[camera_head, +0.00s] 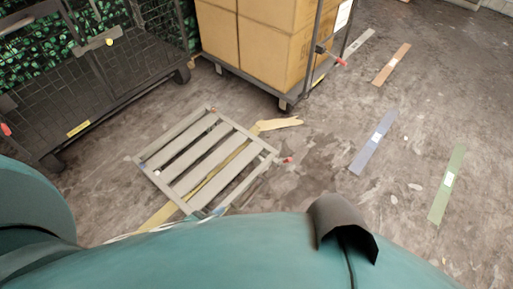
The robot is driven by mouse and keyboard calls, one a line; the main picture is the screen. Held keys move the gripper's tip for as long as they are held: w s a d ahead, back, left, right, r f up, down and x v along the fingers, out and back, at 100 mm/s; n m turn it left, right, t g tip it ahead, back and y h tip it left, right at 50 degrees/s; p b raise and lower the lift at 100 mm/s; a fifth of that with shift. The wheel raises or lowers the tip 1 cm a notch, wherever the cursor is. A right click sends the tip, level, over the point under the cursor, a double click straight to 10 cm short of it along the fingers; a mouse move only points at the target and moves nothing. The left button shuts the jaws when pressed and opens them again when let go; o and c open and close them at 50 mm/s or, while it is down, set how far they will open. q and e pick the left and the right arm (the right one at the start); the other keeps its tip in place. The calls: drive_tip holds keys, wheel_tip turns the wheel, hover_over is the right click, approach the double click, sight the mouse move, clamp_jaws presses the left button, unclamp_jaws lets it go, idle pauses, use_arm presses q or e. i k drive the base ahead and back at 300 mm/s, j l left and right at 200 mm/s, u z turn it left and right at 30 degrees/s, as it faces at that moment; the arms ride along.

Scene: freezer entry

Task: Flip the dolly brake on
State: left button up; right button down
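A low grey slatted dolly (209,152) stands on the floor in the middle left of the head view. A small red-tipped part (288,160) sticks out at its right corner; it looks like the brake lever, but its setting is too small to tell. Teal parts of my own body fill the bottom and lower left, and a dark curved part lies at the bottom right of centre. I cannot make out the fingers of my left gripper. My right gripper is not seen. Nothing of mine visibly touches the red-tipped part.
A cart with cardboard boxes (265,38) stands behind the dolly, with a red-tipped lever (341,62). A mesh cart (110,80) stands at the left. Yellow tape (160,216) runs under the dolly. Blue (374,142), green (447,184) and orange (391,64) floor strips lie on open floor at right.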

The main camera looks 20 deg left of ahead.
sight(289, 159)
drive_tip(key=i+l+u, duration=0.15)
drive_tip(key=u, duration=0.3)
drive_tip(key=i+l+u, duration=0.15)
drive_tip(key=u, duration=0.25)
drive_tip(key=i+l+u, duration=0.1)
drive_tip(key=l+u, duration=0.35)
drive_tip(key=i+l+u, duration=0.15)
drive_tip(key=l+u, duration=0.15)
drive_tip(key=i, duration=0.5)
